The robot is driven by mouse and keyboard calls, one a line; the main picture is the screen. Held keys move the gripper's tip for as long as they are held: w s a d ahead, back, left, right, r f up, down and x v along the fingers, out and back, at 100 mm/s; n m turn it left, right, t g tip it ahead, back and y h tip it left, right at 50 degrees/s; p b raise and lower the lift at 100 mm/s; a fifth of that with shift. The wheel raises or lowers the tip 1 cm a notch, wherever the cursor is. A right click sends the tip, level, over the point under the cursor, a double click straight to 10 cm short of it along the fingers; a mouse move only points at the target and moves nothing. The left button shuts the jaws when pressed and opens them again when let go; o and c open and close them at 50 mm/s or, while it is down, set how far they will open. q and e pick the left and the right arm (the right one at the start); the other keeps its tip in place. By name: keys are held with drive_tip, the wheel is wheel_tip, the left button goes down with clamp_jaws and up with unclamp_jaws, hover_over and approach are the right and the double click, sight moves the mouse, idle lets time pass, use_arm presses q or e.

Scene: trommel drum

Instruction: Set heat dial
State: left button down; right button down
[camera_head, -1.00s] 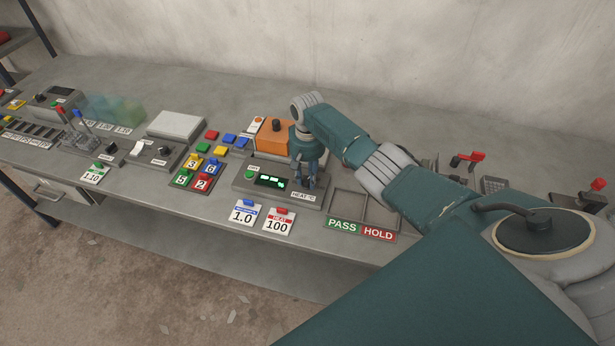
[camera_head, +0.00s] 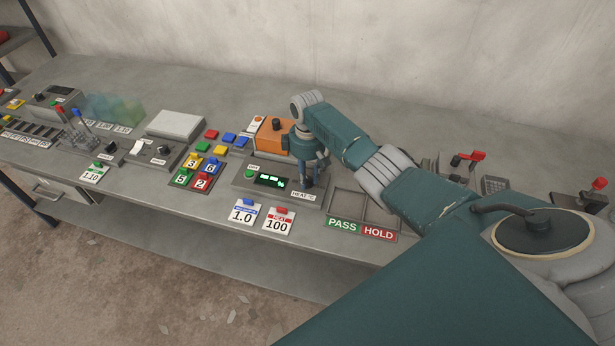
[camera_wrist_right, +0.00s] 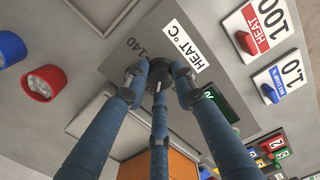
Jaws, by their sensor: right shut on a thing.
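The grey heat panel (camera_head: 282,194) sits near the front of the bench, with a green button (camera_head: 249,173), a lit green display (camera_head: 270,181) and a "HEAT °C" label. The display digits are too small to read. My right gripper (camera_head: 308,184) points down at the panel's right end, shut on the dark heat dial (camera_wrist_right: 158,75). In the right wrist view its fingers (camera_wrist_right: 158,82) surround the dial, beside the "HEAT °C" label (camera_wrist_right: 187,45) and a "140" mark. The fingers hide most of the dial. A card reading "HEAT 100" (camera_head: 278,223) lies in front of the panel.
A "1.0" card (camera_head: 243,213) lies left of the heat card. An orange box (camera_head: 272,138) stands close behind the panel. The PASS/HOLD tray (camera_head: 346,205) is to the right. Numbered coloured blocks (camera_head: 197,175) are to the left.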

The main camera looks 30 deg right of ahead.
sight(307, 179)
drive_tip(key=n, duration=0.5)
drive_tip(key=shift+w+b, duration=0.15)
drive_tip(key=shift+b, duration=0.2)
drive_tip(key=shift+r+n+b, duration=0.1)
drive_tip(key=shift+n+b, duration=0.25)
drive_tip(key=shift+n, duration=2.15)
drive_tip(key=c, duration=1.4)
unclamp_jaws()
drive_tip(key=shift+c, duration=0.2)
drive_tip(key=shift+o, duration=0.2)
wheel_tip(307, 179, up, 12)
